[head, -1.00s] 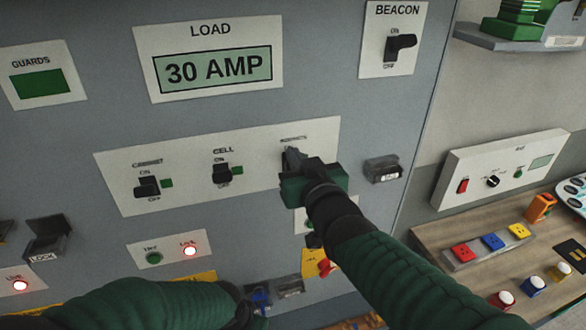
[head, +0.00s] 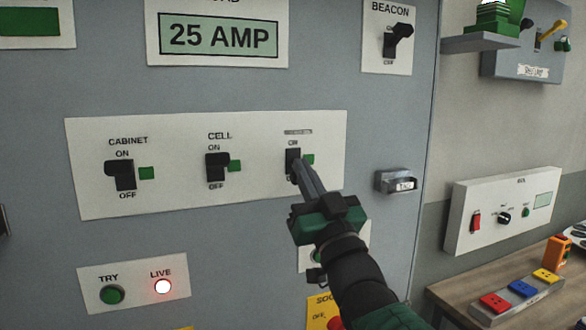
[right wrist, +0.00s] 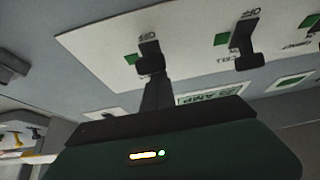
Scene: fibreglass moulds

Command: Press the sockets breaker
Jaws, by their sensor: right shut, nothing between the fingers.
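The white breaker panel (head: 250,180) carries three black toggle breakers, two labelled CABINET (head: 122,174) and CELL (head: 216,166). The third breaker (head: 293,160), at the right end, has a label too blurred to read; a green square sits beside it. My right gripper (head: 303,172) is shut and empty, its fingertips at the lower part of this third breaker. They hide its lower end, so I cannot tell its lever position. In the right wrist view, my fingers (right wrist: 157,95) point at a black breaker lever (right wrist: 151,58) and overlap its end; contact is unclear. My left gripper is out of view.
The LOAD display (head: 220,35) reads 25 AMP. A bench (head: 460,302) stands at right.

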